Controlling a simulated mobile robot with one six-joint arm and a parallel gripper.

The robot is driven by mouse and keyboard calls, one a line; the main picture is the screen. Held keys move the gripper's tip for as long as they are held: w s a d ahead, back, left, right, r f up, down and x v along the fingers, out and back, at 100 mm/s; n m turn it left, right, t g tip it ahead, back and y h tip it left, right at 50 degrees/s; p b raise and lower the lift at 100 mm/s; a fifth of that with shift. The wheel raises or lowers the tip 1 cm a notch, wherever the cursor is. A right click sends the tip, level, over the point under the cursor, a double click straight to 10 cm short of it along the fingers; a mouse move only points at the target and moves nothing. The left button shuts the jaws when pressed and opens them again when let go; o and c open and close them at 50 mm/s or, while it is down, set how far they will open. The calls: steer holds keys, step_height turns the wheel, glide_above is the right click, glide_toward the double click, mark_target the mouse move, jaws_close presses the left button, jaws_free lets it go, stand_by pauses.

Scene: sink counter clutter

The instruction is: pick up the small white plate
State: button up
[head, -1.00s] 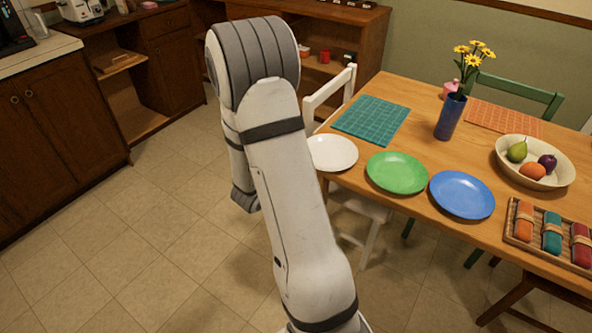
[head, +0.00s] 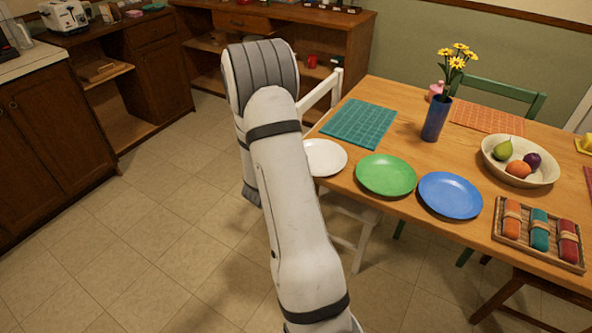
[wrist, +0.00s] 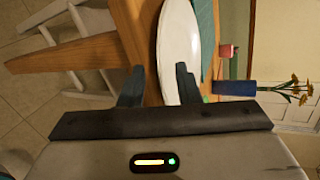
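The small white plate (head: 328,156) lies flat near the left corner of the wooden table, its left edge partly behind my arm. In the wrist view the white plate (wrist: 180,40) appears as a narrow upright oval ahead of my gripper. My gripper (wrist: 159,78) is open and empty, its two dark fingers apart. The plate's near part shows between the fingers, closer to the right one, which overlaps its edge; I cannot tell whether they touch. My gripper is hidden behind my arm in the head view.
A green plate (head: 386,175) and a blue plate (head: 450,195) lie to the right along the table edge. A teal placemat (head: 359,123) lies behind the white plate. A blue vase (head: 435,120) stands farther back. A white chair (head: 322,98) stands at the table's left end.

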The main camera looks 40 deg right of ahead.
steer(key=shift+c, duration=0.4)
jaws_close()
steer(key=shift+a, duration=0.1)
steer(key=a, duration=0.1)
steer(key=s+a+b, duration=0.1)
steer(key=a, duration=0.1)
steer(key=shift+b, duration=0.3)
steer(key=shift+c, duration=2.3)
jaws_free()
steer(key=o, duration=0.5)
steer(key=shift+d, duration=0.1)
steer(key=shift+o, duration=0.2)
